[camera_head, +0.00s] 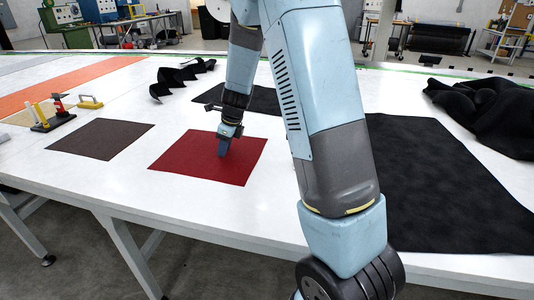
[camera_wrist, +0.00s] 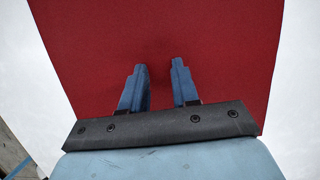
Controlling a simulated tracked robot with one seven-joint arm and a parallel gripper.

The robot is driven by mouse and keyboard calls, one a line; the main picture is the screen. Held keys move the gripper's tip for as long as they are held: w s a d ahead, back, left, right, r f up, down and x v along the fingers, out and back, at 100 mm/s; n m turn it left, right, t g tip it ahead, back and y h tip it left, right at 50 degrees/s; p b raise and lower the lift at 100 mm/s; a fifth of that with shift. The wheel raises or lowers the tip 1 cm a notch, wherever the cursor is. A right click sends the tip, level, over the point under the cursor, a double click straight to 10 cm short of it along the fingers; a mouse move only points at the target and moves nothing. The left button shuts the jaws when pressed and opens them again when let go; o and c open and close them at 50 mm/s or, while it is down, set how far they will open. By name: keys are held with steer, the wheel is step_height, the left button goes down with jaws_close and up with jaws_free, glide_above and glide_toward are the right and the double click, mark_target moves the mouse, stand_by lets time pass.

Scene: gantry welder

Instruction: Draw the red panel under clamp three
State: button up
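The red panel (camera_head: 188,160) lies flat on the white table, left of centre in the head view. It also fills most of the wrist view (camera_wrist: 230,45). My gripper (camera_head: 223,152) points down over the middle of the panel, its fingertips at or just above the surface; contact cannot be told. In the wrist view its two blue fingers (camera_wrist: 161,75) stand apart with only red panel between them. A black-based clamp-like fixture (camera_head: 52,121) with yellow and red uprights stands at the left. I see no number marking it as clamp three.
A dark brown panel (camera_head: 102,139) lies left of the red one. A yellow-handled tool (camera_head: 90,102) and a tan piece (camera_head: 22,116) are near the fixture. Black sheets (camera_head: 440,190) and crumpled black cloth (camera_head: 490,112) cover the right. White table (camera_head: 200,215) is bare in front.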

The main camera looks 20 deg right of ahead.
mark_target(249, 158)
steer(key=shift+s+d, duration=1)
steer(key=shift+d, duration=0.3)
steer(key=shift+s+d, duration=0.95)
steer(key=shift+d, duration=0.4)
steer(key=shift+s+d, duration=1)
steer(key=shift+d, duration=0.3)
step_height(249, 158, up, 7)
steer(key=s+r+n+t+h, duration=0.1)
steer(key=s+r+n, duration=0.7)
steer(key=s+n, duration=0.4)
steer(key=s+r+n+t+h, duration=0.1)
steer(key=s+r+n+t, duration=0.1)
steer(key=s+r+n, duration=0.7)
steer(key=shift+s+a+n+t+h, duration=0.4)
steer(key=shift+s+n, duration=1.7)
steer(key=shift+s, duration=1.4)
steer(key=shift+a, duration=0.1)
